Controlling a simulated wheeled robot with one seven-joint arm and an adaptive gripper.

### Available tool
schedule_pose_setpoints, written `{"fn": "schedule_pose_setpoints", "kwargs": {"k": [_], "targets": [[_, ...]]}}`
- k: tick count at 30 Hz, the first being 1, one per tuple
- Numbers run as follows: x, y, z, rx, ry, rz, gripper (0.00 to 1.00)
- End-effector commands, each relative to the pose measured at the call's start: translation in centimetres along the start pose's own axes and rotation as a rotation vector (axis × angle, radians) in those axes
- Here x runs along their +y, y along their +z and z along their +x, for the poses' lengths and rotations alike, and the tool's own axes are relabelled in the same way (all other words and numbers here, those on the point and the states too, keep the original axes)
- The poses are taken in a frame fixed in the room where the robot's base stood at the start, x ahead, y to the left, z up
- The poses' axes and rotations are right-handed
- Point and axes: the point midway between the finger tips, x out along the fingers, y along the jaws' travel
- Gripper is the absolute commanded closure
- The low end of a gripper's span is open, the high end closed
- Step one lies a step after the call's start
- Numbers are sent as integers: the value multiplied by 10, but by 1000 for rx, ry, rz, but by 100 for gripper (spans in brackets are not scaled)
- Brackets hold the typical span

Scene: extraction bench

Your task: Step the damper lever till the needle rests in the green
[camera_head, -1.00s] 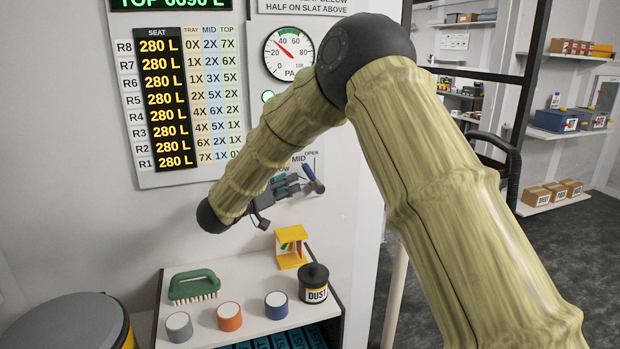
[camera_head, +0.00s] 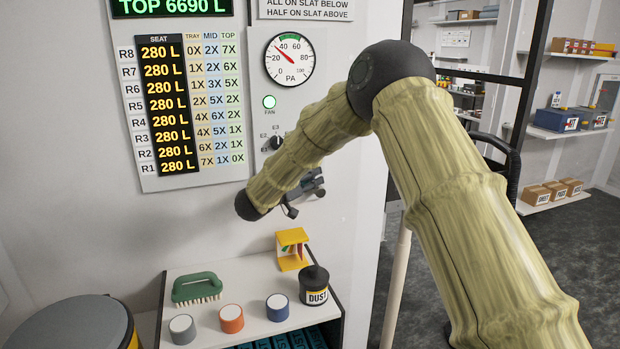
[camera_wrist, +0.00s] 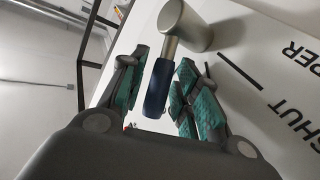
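The damper lever has a dark blue handle (camera_wrist: 158,90) and a silver hub (camera_wrist: 190,25) in the wrist view. My gripper (camera_wrist: 163,70) has its teal-padded fingers on either side of the handle, apart, with a small gap showing; contact is not clear. In the head view my gripper (camera_head: 305,186) is at the lever on the wall panel, mostly hidden behind my forearm. The round PA gauge (camera_head: 290,70) is in clear view. Its red needle (camera_head: 283,53) points up and left, between 20 and 40, just left of the green band (camera_head: 291,39) at the top.
A lit green FAN lamp (camera_head: 269,102) and a selector knob (camera_head: 276,143) are on the panel. Below, a shelf (camera_head: 245,262) holds a green brush (camera_head: 197,287), several round-topped pieces, a yellow stand (camera_head: 291,250) and a black DUST pot (camera_head: 314,286).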

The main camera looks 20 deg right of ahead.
Motion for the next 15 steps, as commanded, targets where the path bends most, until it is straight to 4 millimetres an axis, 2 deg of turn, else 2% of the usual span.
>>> {"fn": "schedule_pose_setpoints", "kwargs": {"k": [3,8,15], "targets": [[0,0,0,0,0,0,70],[0,0,0,0,0,0,99],[0,0,0,-4,-1,2,100]]}}
